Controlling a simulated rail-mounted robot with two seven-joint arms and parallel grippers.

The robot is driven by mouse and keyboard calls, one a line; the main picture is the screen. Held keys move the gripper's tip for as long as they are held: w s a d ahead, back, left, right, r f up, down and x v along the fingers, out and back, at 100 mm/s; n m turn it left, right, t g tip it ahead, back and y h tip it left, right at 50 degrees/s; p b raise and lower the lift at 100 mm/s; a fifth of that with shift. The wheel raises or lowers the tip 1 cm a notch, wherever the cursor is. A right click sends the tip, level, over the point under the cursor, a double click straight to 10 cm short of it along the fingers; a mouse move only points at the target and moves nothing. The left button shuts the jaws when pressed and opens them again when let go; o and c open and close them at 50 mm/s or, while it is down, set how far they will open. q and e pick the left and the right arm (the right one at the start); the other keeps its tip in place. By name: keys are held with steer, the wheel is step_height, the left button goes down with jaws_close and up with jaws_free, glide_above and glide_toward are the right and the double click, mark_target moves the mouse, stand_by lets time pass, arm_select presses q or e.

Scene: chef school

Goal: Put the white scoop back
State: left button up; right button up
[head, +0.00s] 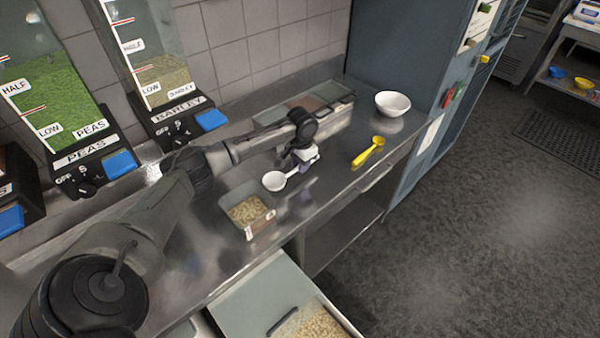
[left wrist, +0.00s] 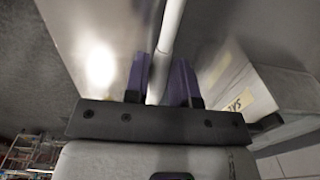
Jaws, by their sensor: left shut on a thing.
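The white scoop (head: 274,181) is in my left gripper (head: 303,163) above the steel counter, its bowl pointing left in the head view. In the left wrist view, the scoop's white handle (left wrist: 172,30) runs between the purple fingers of my left gripper (left wrist: 163,78), which are shut on it. The scoop's bowl is out of the left wrist view. The bowl hangs near the clear container of grain (head: 262,226), above and right of it in the picture. My right gripper is not in view.
A yellow scoop (head: 369,151) and a white bowl (head: 392,103) are on the counter (head: 335,180) to the right. A lidded compartment tray (head: 325,97) stands behind my gripper. Peas (head: 48,100) and barley (head: 163,80) dispensers line the wall. An open bin (head: 315,324) sits below the counter's front.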

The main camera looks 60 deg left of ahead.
mark_target(300, 178)
arm_select(q)
steer(key=shift+f+b, duration=0.35)
steer(key=shift+f, duration=1.75)
steer(key=o, duration=0.9)
step_height(300, 178, up, 10)
steer(key=shift+w+r+p, duration=0.1)
steer(key=shift+r+p, duration=0.1)
steer(key=shift+p, duration=0.6)
steer(key=shift+r, duration=0.9)
